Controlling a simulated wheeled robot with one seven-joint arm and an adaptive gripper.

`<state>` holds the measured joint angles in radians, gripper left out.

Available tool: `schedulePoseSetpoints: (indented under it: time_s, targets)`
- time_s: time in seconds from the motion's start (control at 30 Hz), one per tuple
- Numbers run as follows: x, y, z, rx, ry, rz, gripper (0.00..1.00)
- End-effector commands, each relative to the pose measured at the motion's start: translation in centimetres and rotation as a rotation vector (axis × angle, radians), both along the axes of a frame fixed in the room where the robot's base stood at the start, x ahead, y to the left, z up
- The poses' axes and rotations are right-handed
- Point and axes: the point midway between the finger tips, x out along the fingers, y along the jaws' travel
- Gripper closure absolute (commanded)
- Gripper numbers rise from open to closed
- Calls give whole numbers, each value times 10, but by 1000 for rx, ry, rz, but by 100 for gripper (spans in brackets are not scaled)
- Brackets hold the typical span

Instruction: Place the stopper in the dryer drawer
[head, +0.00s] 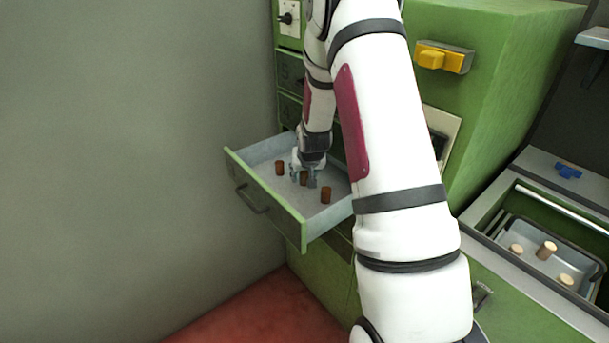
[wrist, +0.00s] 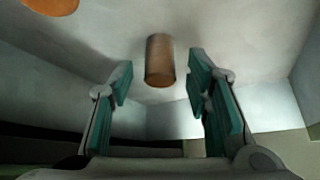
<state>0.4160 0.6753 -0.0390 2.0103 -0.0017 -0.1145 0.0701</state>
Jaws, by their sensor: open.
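The dryer drawer (head: 262,207) is pulled out from the green cabinet, with a green front and a pale grey inside. Several brown cork stoppers are in it: one at the left (head: 280,168), one at the right (head: 326,195), and one at my gripper (head: 304,177). My gripper (head: 304,180) is inside the drawer with its fingers apart. In the wrist view one brown stopper (wrist: 160,60) shows just beyond and between the open fingertips (wrist: 160,82). No contact with the fingers shows. Part of another stopper (wrist: 50,5) shows at the top left.
At the right, a grey bin (head: 500,229) in a green-framed opening holds several paler stoppers (head: 546,250). A blue knob (head: 568,170) and a yellow handle (head: 440,58) show nearby. The drawer walls surround my gripper closely. My arm hides part of the cabinet front.

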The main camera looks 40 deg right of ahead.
Motion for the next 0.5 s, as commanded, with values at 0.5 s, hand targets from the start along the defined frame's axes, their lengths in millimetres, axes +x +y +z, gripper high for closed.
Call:
schedulePoseSetpoints:
  time_s: [0.5]
  targets:
    - [-44,23,78,-1,-3,0,56]
